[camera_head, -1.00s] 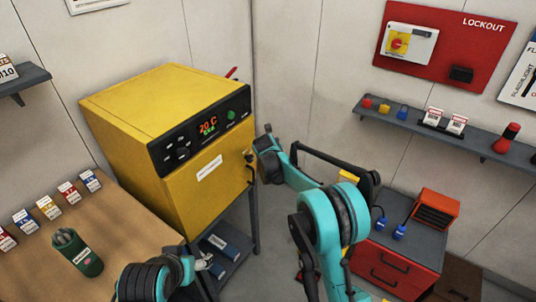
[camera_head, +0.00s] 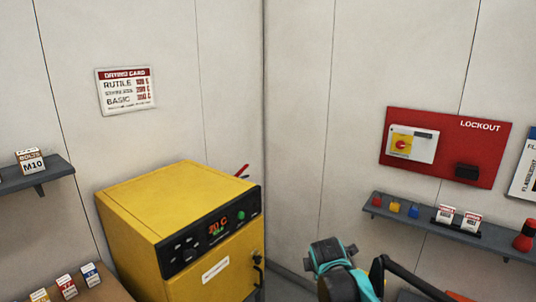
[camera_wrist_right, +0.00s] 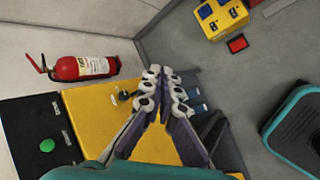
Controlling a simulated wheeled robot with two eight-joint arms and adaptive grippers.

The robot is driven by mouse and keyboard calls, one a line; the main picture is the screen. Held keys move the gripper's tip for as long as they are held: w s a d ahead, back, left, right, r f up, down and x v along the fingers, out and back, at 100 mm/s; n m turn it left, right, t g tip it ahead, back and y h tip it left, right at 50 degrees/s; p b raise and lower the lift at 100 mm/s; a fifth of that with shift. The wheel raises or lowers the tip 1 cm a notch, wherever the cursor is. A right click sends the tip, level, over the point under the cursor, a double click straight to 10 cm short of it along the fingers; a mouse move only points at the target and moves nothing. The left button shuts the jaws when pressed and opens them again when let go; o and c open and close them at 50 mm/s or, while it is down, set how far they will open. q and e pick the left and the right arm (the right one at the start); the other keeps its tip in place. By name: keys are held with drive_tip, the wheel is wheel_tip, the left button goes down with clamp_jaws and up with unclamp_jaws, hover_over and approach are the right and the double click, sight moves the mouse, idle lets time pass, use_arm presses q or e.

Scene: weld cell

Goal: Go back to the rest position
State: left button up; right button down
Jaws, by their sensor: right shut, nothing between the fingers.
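My right gripper (camera_wrist_right: 163,82) shows in the right wrist view with its fingers together and nothing between them. It is in front of or above the yellow oven (camera_wrist_right: 92,108), near the oven's door handle; I cannot tell the exact gap. In the head view a teal and black part of my right arm rises at the bottom, right of the oven (camera_head: 140,215), and the gripper itself is not visible. The oven door is closed and its display is lit. My left gripper is not in view.
A red fire extinguisher (camera_wrist_right: 82,67) is near the wall. A yellow box with blue buttons (camera_wrist_right: 220,15) is also in the wrist view. A grey shelf (camera_head: 392,212) with small items runs below the red lockout board (camera_head: 440,175). Another shelf (camera_head: 50,178) is at left.

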drive_tip(key=s+d+f+m, duration=0.1)
drive_tip(key=s+f+m, duration=0.1)
drive_tip(key=s+m, duration=0.7)
drive_tip(key=s+d+f+m+y, duration=0.1)
drive_tip(key=s+m, duration=0.8)
drive_tip(key=s, duration=0.9)
wheel_tip(320, 180, down, 2)
drive_tip(key=shift+d+f+m+g, duration=0.25)
drive_tip(key=shift+d+m+g, duration=0.15)
drive_tip(key=shift+d, duration=0.05)
drive_tip(key=shift+s, duration=0.1)
